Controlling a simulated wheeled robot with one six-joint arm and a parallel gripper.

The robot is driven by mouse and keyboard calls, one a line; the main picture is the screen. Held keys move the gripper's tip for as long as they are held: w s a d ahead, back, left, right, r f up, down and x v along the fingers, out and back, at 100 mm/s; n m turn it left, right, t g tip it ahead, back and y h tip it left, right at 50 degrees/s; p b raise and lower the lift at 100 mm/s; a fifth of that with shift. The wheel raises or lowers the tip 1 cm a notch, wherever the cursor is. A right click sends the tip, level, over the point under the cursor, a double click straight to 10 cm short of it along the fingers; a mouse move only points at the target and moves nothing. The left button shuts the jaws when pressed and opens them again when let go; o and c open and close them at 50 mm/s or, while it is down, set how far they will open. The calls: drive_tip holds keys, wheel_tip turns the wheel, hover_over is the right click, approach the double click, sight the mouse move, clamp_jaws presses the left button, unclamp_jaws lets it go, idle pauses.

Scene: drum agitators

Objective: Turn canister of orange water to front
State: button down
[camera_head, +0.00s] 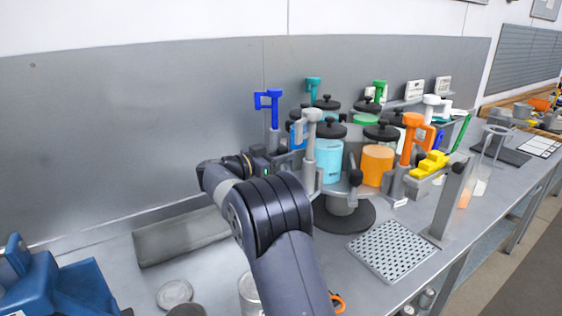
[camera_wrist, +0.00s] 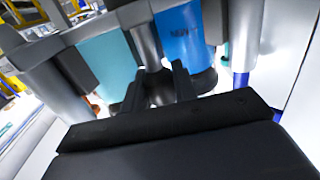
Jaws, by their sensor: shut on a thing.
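The canister of orange water (camera_head: 377,166) has a black lid and stands on the round grey carousel (camera_head: 345,190), on its right front side in the head view. An orange handle (camera_head: 413,135) stands to its right. My gripper (camera_wrist: 152,88) is at the carousel's left side, its fingers shut on a dark knob (camera_wrist: 160,90) on the rim. The knob lies between a cyan canister (camera_wrist: 106,60) and a blue canister (camera_wrist: 180,38). In the head view my arm and wrist hide most of the grip. The orange canister cannot be made out in the wrist view.
A perforated plate (camera_head: 392,250) lies in front of the carousel, with a grey post (camera_head: 452,195) to its right. A blue device (camera_head: 55,285) is at the lower left. A grey block (camera_head: 180,236) lies near the back wall. Coloured handles, such as the blue one (camera_head: 270,107), rise around the carousel.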

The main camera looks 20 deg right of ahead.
drive_tip(key=shift+s+d+n+t+b, duration=0.2)
drive_tip(key=shift+s+b, duration=0.75)
drive_tip(key=shift+b, duration=0.7)
drive_tip(key=shift+s+n+t+b, duration=0.1)
drive_tip(key=shift+s+t+b, duration=0.2)
drive_tip(key=shift+s+b, duration=0.95)
drive_tip(key=shift+w+b, duration=0.35)
drive_tip(key=shift+w, duration=0.05)
drive_tip(key=c, duration=1.2)
unclamp_jaws()
drive_tip(key=shift+o, duration=0.2)
drive_tip(key=b+v, duration=0.1)
drive_tip(key=v, duration=1)
drive_tip(key=shift+b, duration=0.35)
drive_tip(key=shift+d+r, duration=0.2)
